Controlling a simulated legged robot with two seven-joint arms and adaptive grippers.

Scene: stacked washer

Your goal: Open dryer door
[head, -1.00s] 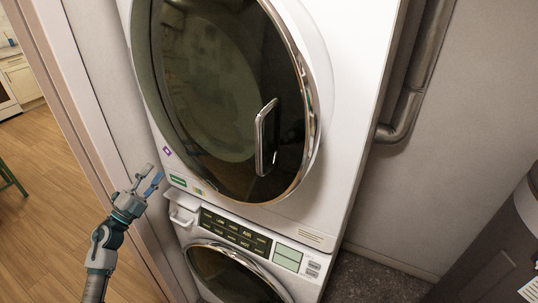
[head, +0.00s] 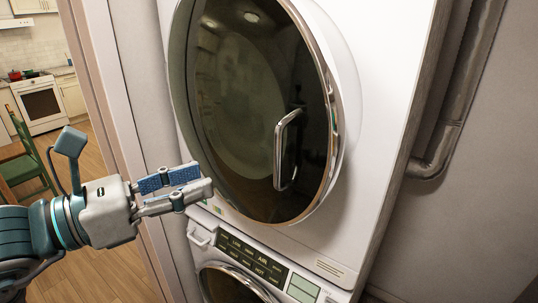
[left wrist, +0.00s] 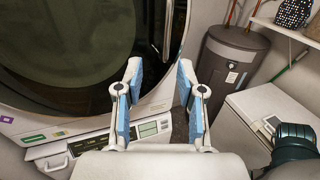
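The dryer door (head: 240,130) is the large round dark glass door with a chrome rim on the upper machine, and it looks shut. Its chrome loop handle (head: 281,150) stands upright on the right part of the glass. My left gripper (head: 205,180) is to the left of the handle, near the lower left edge of the door, touching nothing that I can see. In the left wrist view the blue-padded fingers (left wrist: 160,85) are apart with nothing between them. The door's lower part (left wrist: 70,50) fills the upper left there. My right gripper is not in view.
The washer (head: 250,258) with its control panel is below the dryer. A pipe (head: 440,150) runs down the wall at right. The left wrist view shows a grey water heater (left wrist: 232,65) and a white appliance (left wrist: 270,110). A doorway to a kitchen is at left.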

